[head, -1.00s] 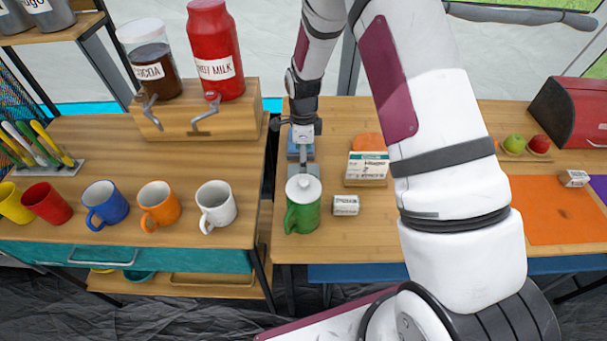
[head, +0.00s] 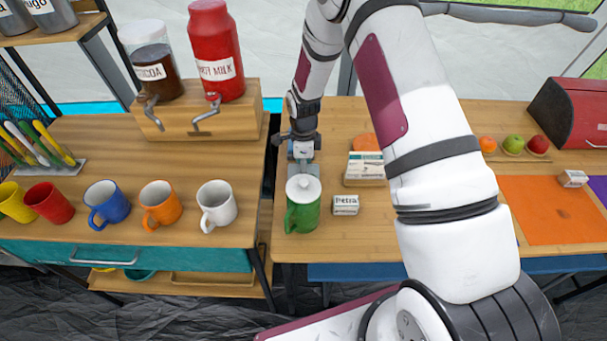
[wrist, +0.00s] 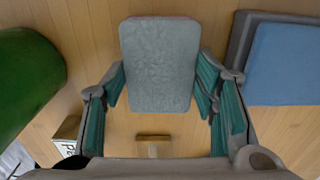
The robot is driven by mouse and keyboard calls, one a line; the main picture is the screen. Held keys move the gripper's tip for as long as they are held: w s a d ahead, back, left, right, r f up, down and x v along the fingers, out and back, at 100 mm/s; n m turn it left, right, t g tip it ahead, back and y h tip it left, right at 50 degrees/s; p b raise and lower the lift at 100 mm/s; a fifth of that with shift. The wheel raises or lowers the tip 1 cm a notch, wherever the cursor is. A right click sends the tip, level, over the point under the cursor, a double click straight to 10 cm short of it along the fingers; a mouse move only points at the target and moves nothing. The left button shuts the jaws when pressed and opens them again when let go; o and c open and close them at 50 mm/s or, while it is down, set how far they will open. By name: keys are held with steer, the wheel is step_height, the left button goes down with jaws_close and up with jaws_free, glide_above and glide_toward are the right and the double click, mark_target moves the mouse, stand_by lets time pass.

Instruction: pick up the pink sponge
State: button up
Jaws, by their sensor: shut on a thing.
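The sponge shows in the wrist view as a grey, rough, rounded block (wrist: 160,65) with a thin pinkish line at its top edge; most of its pink side is hidden. My gripper (wrist: 160,88) has its teal pads against the sponge's left and right sides and is shut on it. In the head view my gripper (head: 302,153) is above the left end of the right table, behind the green mug (head: 302,210). A grey patch (head: 311,168) below it there looks like the sponge; its height above the table is hard to tell.
A blue block (wrist: 290,65) on a darker grey one lies close right in the wrist view. The lidded green mug and a small Petra box (head: 345,205) stand in front. A white box (head: 365,165) and an orange block (head: 366,141) stand to the right.

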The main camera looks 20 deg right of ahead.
step_height(320, 180, up, 10)
steer(key=shift+r, duration=0.1)
stand_by(0.5)
steer(key=shift+o, duration=0.3)
